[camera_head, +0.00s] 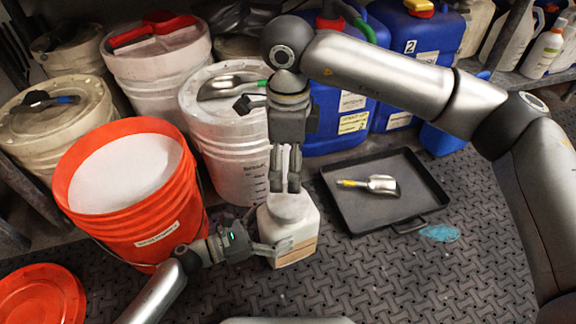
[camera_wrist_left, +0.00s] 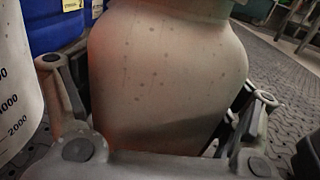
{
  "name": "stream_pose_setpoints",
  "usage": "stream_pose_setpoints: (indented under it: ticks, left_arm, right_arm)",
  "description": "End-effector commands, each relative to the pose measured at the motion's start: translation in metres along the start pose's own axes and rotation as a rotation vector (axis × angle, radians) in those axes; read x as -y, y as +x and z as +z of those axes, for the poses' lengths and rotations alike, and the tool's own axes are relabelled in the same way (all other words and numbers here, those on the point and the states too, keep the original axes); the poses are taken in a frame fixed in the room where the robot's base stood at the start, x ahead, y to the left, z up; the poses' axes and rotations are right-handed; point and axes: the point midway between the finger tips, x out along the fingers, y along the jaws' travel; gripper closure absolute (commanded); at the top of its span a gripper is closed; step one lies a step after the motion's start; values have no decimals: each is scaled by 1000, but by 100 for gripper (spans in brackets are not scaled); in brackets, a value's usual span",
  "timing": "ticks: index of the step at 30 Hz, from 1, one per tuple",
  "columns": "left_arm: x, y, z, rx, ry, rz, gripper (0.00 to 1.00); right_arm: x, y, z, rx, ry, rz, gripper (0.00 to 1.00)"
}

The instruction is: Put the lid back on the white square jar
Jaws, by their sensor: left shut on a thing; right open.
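The white square jar (camera_head: 305,222) stands on the dark patterned floor, in front of the white buckets. My left gripper (camera_head: 277,249) is shut on the jar's body from the left. In the left wrist view the jar's pale speckled side (camera_wrist_left: 165,75) fills the space between the two fingers. A round pale top (camera_head: 289,206) shows on the jar; I cannot tell whether it is the lid or the bare neck. My right gripper (camera_head: 286,186) is open, points down and hangs just above the jar's top. No separate jar lid is clearly visible.
An orange bucket (camera_head: 185,215) with pale contents stands left of the jar, and an orange lid (camera_head: 40,298) lies at the lower left. A white bucket (camera_head: 230,165) stands behind. A black tray (camera_head: 400,215) with a metal scoop (camera_head: 380,184) lies right. Floor in front is free.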

Motion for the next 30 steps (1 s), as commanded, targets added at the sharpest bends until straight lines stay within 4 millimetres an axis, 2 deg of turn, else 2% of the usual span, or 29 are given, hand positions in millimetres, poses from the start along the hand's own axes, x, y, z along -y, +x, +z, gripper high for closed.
stream_pose_setpoints:
  ticks: [4, 5, 8, 21, 26, 30]
  left_arm:
    - [0, 0, 0, 1, -1, 0, 81]
    - [0, 0, 0, 1, -1, 0, 13]
    - [0, 0, 0, 1, -1, 0, 0]
    - [0, -4, 0, -1, 0, 1, 0]
    - [0, -28, -2, -4, -1, 1, 0]
    - [0, -59, -2, -5, -2, 1, 0]
  right_arm:
    - [0, 0, 0, 0, 0, 0, 0]
    - [0, 0, 0, 0, 0, 0, 0]
    - [0, 0, 0, 0, 0, 0, 0]
    - [0, 0, 0, 0, 0, 0, 0]
    - [0, 0, 0, 0, 0, 0, 0]
    - [0, 0, 0, 0, 1, 0, 0]
